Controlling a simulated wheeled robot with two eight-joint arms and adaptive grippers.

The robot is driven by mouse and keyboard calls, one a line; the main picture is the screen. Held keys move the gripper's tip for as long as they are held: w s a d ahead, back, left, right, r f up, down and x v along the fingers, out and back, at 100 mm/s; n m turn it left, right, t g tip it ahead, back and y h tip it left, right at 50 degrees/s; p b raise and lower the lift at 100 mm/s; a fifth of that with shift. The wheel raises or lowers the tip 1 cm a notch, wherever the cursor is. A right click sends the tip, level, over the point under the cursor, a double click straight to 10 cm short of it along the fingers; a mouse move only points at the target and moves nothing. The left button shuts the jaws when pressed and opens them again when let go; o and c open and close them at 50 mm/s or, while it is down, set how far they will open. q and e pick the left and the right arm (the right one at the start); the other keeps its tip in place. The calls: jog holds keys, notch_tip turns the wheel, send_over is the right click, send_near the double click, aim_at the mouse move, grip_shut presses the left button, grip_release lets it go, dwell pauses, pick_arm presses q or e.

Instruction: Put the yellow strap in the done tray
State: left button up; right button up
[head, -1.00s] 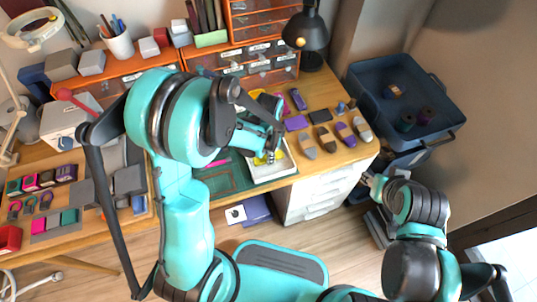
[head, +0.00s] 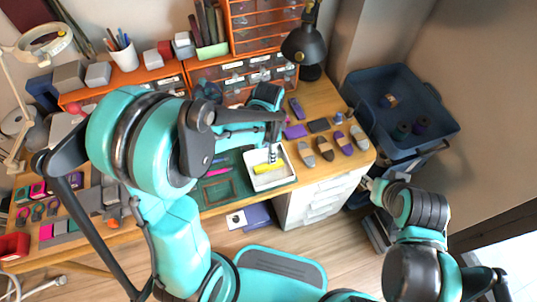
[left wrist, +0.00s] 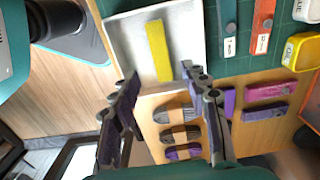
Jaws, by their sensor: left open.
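The yellow strap (head: 268,168) lies inside the white tray (head: 280,181) on the desk. In the left wrist view the strap (left wrist: 159,50) lies flat in the white tray (left wrist: 128,47), apart from the tray's walls as far as I can see. My left gripper (head: 272,150) is above the tray. In the left wrist view its two fingers (left wrist: 160,85) are spread apart with nothing between them, close to the tray's edge. My right arm is at the lower right of the head view, with its gripper (head: 368,184) small near the desk's right end; its jaw state is unclear.
Several grey, brown and purple pieces (head: 325,149) lie on the desk right of the tray. A green mat (head: 225,185) is to its left. A black lamp (head: 305,45) and orange drawers (head: 245,70) stand behind. A blue bin (head: 400,95) is at the right.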

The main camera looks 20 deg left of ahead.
pick_arm(q)
jog(key=s+a+r+n+t, duration=0.2)
jog(key=s+r+n+t, duration=0.1)
jog(key=s+r+n, duration=0.2)
jog(key=s+a+r+n+t, duration=0.2)
jog(key=s+r+n+t, duration=0.2)
jog(key=r, duration=0.5)
jog(key=shift+s+a+r+n+p, duration=0.3)
jog(key=shift+s+n, duration=0.35)
jog(key=shift+n, duration=0.45)
